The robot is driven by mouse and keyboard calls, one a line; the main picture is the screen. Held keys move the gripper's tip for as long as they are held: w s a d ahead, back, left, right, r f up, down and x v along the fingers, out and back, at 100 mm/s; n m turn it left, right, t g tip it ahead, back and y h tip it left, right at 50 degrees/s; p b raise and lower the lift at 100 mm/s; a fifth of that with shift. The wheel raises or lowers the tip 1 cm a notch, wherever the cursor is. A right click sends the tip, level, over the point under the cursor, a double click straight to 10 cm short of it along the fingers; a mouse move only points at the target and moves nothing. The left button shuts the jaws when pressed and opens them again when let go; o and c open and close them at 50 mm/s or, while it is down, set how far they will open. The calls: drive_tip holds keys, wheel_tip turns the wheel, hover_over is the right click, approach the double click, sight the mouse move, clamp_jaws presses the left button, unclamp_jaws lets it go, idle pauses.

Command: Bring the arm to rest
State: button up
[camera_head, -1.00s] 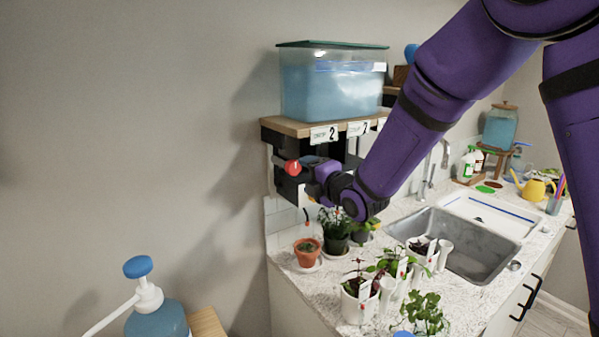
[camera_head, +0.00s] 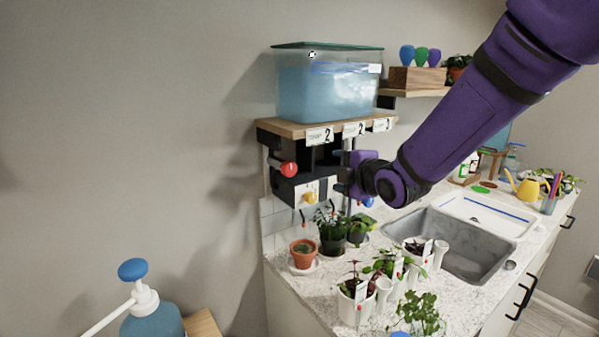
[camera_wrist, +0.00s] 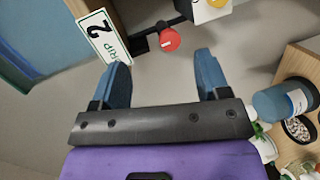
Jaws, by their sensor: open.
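My purple arm (camera_head: 465,100) reaches in from the upper right of the head view, over the sink. My gripper (camera_head: 346,176) is in front of the shelf's underside, to the right of a red knob (camera_head: 289,169). In the wrist view my gripper (camera_wrist: 163,75) shows two blue fingers spread apart with nothing between them. The red knob also shows in the wrist view (camera_wrist: 169,40), beyond the fingertips and apart from them. A yellow knob (camera_head: 310,197) sits lower on the front of the black and white fixture.
A water tank (camera_head: 330,90) stands on the wooden shelf (camera_head: 290,128) with numbered tags. Below are a terracotta pot (camera_head: 304,257), several white-potted plants (camera_head: 354,307) and the sink (camera_head: 465,245). A blue pump bottle (camera_head: 150,322) stands at lower left. Air left of the shelf is clear.

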drive_tip(key=s+d+r+m+g+h, duration=0.2)
drive_tip(key=s+d+r+m+h, duration=0.1)
drive_tip(key=s+d+m, duration=0.35)
drive_tip(key=s+d+r+m+g+h, duration=0.1)
drive_tip(key=s+d+r+m+h, duration=0.1)
drive_tip(key=s+d+m, duration=0.5)
drive_tip(key=s+d+m+g+h, duration=0.1)
drive_tip(key=s+d+m+g, duration=0.1)
drive_tip(key=s, duration=0.8)
drive_tip(key=s+d+m+g, duration=0.3)
drive_tip(key=s+m, duration=0.3)
drive_tip(key=s, duration=0.4)
drive_tip(key=shift+d+f+m+g+h, duration=0.3)
drive_tip(key=shift+d+m+h, duration=0.1)
drive_tip(key=shift+d, duration=0.2)
